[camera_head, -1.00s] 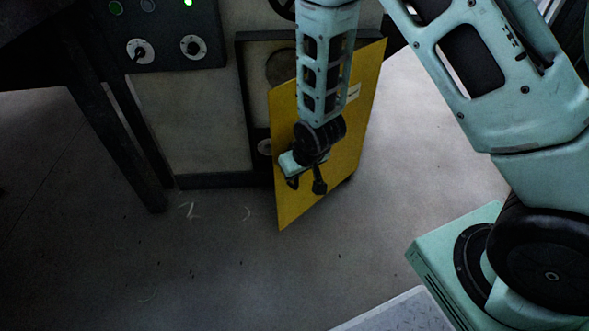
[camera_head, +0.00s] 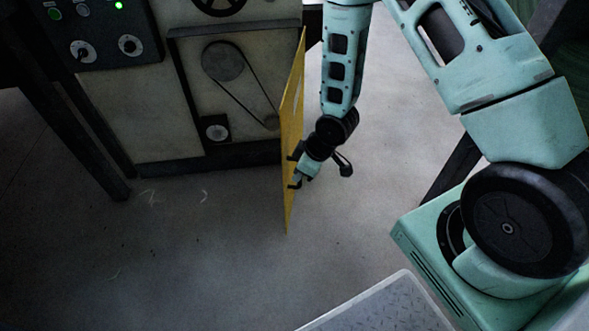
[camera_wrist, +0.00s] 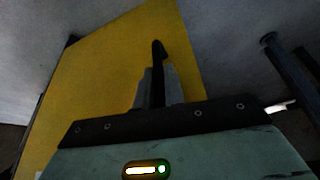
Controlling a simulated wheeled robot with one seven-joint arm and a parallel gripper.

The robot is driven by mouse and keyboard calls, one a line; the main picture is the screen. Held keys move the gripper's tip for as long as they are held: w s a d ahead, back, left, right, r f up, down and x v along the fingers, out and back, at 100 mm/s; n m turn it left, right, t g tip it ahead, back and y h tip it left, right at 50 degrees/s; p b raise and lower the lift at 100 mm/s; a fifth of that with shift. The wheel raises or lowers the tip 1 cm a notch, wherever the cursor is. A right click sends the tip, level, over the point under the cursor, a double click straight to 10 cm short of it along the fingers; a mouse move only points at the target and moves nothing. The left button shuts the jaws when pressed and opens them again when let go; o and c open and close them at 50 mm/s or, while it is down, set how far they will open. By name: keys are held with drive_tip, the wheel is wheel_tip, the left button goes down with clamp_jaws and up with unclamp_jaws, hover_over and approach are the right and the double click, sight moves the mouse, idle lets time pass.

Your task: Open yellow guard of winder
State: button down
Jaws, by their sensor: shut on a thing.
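The yellow guard (camera_head: 292,125) of the winder (camera_head: 150,125) stands swung out, seen nearly edge-on in the head view. Its hinge side is at the right of the winder's front opening. My gripper (camera_head: 296,182) is at the guard's outer face, low and near its free edge, shut on a black handle. In the wrist view the guard (camera_wrist: 110,75) fills much of the picture, and the dark handle (camera_wrist: 158,75) rises between the fingers of my gripper (camera_wrist: 157,88). The exact grip on the handle is partly hidden.
A control panel (camera_head: 98,32) with knobs is at upper left. A dark table leg (camera_head: 85,150) stands left. The floor (camera_head: 190,250) in front is clear.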

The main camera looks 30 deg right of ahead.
drive_tip(key=shift+s+d, duration=0.1)
idle(0.3)
drive_tip(key=c, duration=1.5)
unclamp_jaws()
drive_tip(key=shift+r, duration=0.15)
drive_tip(key=p+v, duration=0.6)
drive_tip(key=v, duration=1.1)
drive_tip(key=shift+r, duration=0.1)
